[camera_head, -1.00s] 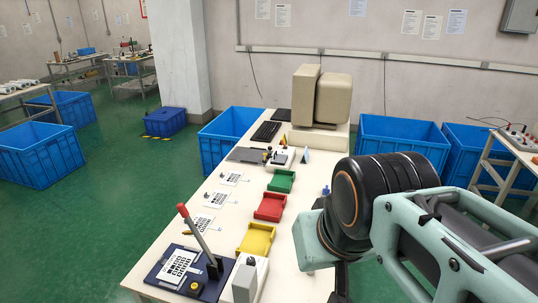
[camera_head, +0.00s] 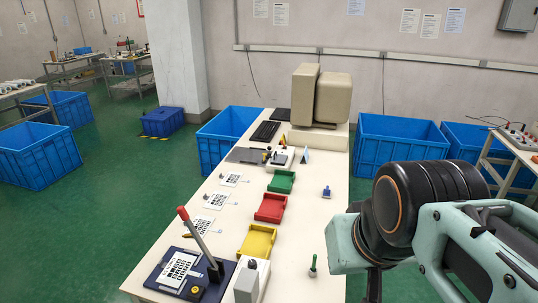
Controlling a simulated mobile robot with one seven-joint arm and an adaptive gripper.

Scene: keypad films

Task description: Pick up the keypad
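Several white keypad films with black square keys lie on the long cream table. One keypad (camera_head: 178,268) lies on the dark blue base (camera_head: 150,283) of a press with a red-tipped lever (camera_head: 199,236), at the front left. Three more lie in a row behind it along the left side: a near one (camera_head: 198,226), a middle one (camera_head: 215,200) and a far one (camera_head: 231,180). I cannot tell which is meant. My arm reaches in from the right, beyond the table's right edge. My gripper's fingers are not visible; only dark parts show below the wrist at the bottom edge.
Yellow (camera_head: 257,242), red (camera_head: 270,208) and green (camera_head: 281,181) trays stand mid-table. A grey-white block device (camera_head: 251,281) stands beside the press. A green-handled tool (camera_head: 313,266) and a small blue item (camera_head: 326,192) stand at right. A monitor (camera_head: 320,96) stands at the back.

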